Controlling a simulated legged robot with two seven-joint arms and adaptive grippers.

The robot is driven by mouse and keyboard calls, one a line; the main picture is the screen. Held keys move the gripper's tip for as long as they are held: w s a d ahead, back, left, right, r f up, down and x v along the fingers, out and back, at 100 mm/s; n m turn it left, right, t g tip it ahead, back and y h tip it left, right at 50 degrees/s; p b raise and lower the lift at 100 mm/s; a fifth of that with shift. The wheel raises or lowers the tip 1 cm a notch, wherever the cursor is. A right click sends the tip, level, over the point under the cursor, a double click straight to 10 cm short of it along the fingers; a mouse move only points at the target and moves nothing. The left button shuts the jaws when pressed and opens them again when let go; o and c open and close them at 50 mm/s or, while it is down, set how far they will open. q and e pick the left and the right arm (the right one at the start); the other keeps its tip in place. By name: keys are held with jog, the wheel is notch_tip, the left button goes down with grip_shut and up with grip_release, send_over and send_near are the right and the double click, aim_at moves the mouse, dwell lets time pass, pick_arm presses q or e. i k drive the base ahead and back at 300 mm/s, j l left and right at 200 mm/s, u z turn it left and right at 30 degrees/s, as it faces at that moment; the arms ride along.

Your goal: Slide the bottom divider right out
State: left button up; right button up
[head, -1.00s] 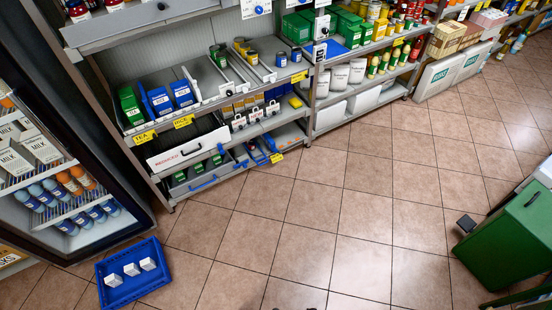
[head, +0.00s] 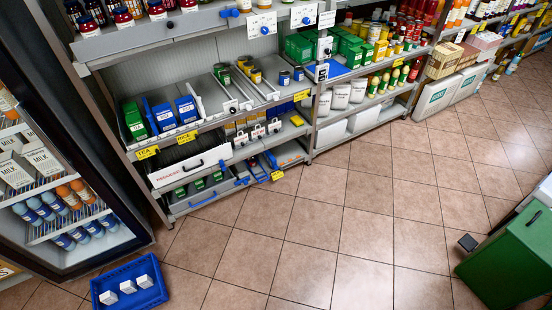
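The shelving unit stands at the left centre of the head view. On its lower level is a white drawer-like front (head: 188,174) with red lettering and a dark handle. Below it is a grey bottom tray (head: 194,205) with a blue handle, holding small green items. To its right, slim blue-ended pieces (head: 257,169) stand between lanes on the bottom shelf. They are too small to tell which is the bottom divider. Neither of my grippers shows in the view.
A blue crate (head: 101,301) with white boxes is on the floor at lower left, near the open-fronted cooler (head: 110,252). A green bin (head: 508,258) stands at right, with a small dark object (head: 467,242) beside it. The tiled floor (head: 330,225) between is clear.

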aim_at(269, 158)
jog(key=i+u, duration=0.35)
jog(key=i, duration=0.6)
